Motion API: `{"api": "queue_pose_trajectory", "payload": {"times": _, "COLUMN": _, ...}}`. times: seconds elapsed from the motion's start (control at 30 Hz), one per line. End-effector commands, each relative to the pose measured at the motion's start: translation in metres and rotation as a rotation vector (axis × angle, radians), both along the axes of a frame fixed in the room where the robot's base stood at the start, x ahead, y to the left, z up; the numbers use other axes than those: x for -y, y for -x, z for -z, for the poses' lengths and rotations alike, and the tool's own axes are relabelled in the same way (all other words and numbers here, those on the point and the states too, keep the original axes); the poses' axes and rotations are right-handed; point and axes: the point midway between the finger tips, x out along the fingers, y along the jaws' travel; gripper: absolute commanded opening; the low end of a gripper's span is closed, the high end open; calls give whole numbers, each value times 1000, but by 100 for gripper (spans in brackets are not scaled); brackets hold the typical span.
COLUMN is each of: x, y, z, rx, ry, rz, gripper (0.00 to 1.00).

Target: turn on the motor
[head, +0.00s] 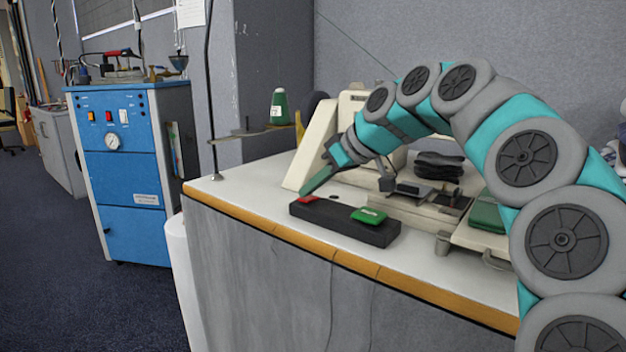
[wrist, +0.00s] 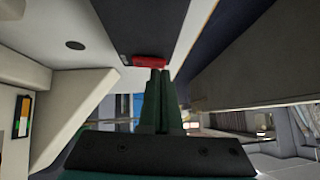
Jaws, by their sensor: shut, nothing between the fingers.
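A black switch box (head: 345,222) lies on the white table top near its front edge. It has a red button (head: 308,199) at its left end and a green button (head: 369,216) with small light lettering toward its right end. My gripper (head: 304,191) is shut and empty, with its tips pointing down just above or at the red button. In the wrist view the shut fingertips (wrist: 158,71) sit right by the red button (wrist: 149,61). I cannot tell whether they touch it. The green button does not show in the wrist view.
A cream sewing machine (head: 310,148) stands behind the box, close to my gripper. A green thread cone (head: 279,106) stands on a thin stand at the back left. A blue cabinet (head: 130,170) is on the floor at left. The table (head: 235,190) is bare left of the box.

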Motion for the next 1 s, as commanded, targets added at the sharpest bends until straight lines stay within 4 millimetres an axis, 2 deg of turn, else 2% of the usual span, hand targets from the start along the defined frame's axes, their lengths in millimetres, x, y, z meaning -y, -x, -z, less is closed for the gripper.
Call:
{"api": "queue_pose_trajectory", "payload": {"times": 0.37, "x": 0, "y": 0, "z": 2, "rx": 2, "ry": 2, "rz": 0, "gripper": 0}}
{"api": "queue_pose_trajectory", "payload": {"times": 0.53, "x": -2, "y": 3, "z": 12, "rx": 46, "ry": 38, "rz": 0, "gripper": 0}}
{"api": "queue_pose_trajectory", "payload": {"times": 1.0, "x": 2, "y": -3, "z": 4, "rx": 46, "ry": 37, "rz": 1, "gripper": 0}}
